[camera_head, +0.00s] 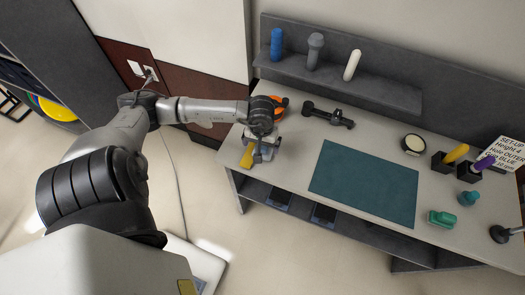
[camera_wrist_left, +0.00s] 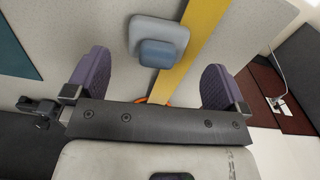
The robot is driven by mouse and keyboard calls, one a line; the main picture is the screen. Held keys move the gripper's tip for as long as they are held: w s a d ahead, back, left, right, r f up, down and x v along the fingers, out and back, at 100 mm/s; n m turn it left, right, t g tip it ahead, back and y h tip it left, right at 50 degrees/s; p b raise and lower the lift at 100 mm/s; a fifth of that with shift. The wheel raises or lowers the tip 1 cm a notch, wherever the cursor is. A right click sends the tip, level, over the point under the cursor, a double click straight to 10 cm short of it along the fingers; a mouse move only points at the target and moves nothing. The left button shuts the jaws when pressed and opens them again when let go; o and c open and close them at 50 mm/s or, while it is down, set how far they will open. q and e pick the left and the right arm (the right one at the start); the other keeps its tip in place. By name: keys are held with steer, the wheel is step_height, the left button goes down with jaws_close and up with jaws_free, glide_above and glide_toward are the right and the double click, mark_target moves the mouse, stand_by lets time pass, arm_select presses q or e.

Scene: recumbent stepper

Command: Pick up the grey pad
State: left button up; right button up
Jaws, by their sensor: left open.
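The grey pad (camera_wrist_left: 157,32) shows in the left wrist view as a rounded, pale blue-grey piece with a smaller, darker blue-grey block (camera_wrist_left: 160,54) on its near side. It lies on the light tabletop against a yellow strip (camera_wrist_left: 200,35). My left gripper (camera_wrist_left: 155,78) is open, and its two purple-lined fingers stand apart on either side of the pad's line, with the pad ahead of them. In the head view my left gripper (camera_head: 263,150) is over the left end of the table and largely hides the pad. My right gripper is in neither view.
An orange thing (camera_head: 279,106) sits behind the gripper. A black bar-like tool (camera_head: 328,115) lies to its right, and a teal mat (camera_head: 365,185) covers the table's middle. A grey shelf (camera_head: 340,84) with three upright handles stands at the back. A green block (camera_head: 441,219) is at right.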

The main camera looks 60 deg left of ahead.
mark_target(262, 148)
arm_select(q)
steer(key=shift+d+f, duration=0.1)
steer(key=shift+f, duration=2.35)
steer(key=shift+c, duration=0.4)
steer(key=c, duration=0.8)
steer(key=shift+c, duration=0.2)
steer(key=shift+r, duration=0.1)
steer(key=shift+r, duration=0.5)
steer(key=r, duration=0.2)
steer(key=d+r, duration=0.1)
steer(key=shift+w+d+r, duration=0.1)
steer(key=shift+w+r, duration=0.1)
steer(key=shift+r, duration=0.15)
steer(key=w+d+r, duration=0.2)
steer(key=d+r, duration=0.4)
steer(key=d, duration=0.4)
steer(key=shift+w, duration=0.15)
steer(key=shift+d+r, duration=0.1)
